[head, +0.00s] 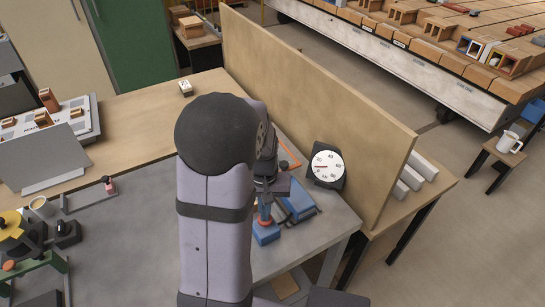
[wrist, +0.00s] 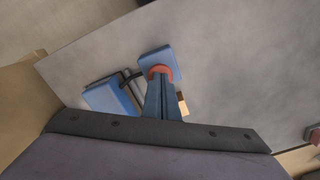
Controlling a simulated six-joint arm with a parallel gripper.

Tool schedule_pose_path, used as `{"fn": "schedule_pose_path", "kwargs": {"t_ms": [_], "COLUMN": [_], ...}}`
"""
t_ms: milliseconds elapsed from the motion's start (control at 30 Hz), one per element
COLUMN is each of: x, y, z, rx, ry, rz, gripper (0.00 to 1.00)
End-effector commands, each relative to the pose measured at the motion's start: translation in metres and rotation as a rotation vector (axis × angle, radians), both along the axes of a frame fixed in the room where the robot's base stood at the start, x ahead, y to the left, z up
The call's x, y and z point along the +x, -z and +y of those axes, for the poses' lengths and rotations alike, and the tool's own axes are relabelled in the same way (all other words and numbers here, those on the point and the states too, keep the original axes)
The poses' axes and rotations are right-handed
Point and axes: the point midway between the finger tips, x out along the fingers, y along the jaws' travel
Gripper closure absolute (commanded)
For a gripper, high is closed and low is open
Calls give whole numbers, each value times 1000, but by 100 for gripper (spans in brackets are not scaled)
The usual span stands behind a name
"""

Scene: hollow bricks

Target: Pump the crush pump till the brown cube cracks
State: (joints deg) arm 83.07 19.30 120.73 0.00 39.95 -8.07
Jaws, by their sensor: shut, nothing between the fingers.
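The crush pump's blue block (wrist: 156,57) lies on the grey table, with a red round button (wrist: 160,71) on it. In the head view the blue block (head: 266,235) shows below my arm. My gripper (wrist: 160,78) is shut and empty, its fingertips over the red button; whether they touch it I cannot tell. A dark hose runs from the block to a larger blue unit (wrist: 110,96), also seen in the head view (head: 299,203). A small tan-brown piece (wrist: 182,104) shows beside my fingers, partly hidden; I cannot tell if it is the brown cube or whether it is cracked.
A white dial gauge (head: 326,166) with a red needle stands behind the blue unit. A tall wooden panel (head: 320,110) runs along the table's back right. A small pink-topped item (head: 108,186) and a mug (head: 41,206) stand at left. The grey table (head: 130,240) left of my arm is mostly clear.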

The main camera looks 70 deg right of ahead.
Motion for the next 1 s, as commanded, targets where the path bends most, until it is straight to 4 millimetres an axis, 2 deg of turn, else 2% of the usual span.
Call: {"fn": "schedule_pose_path", "kwargs": {"t_ms": [100,533,1000], "x": [0,0,0], "y": [-14,-48,-51], "z": [1,0,0], "rx": [2,1,0], "ry": [0,0,0], "rz": [1,0,0], "gripper": [100,100,100]}}
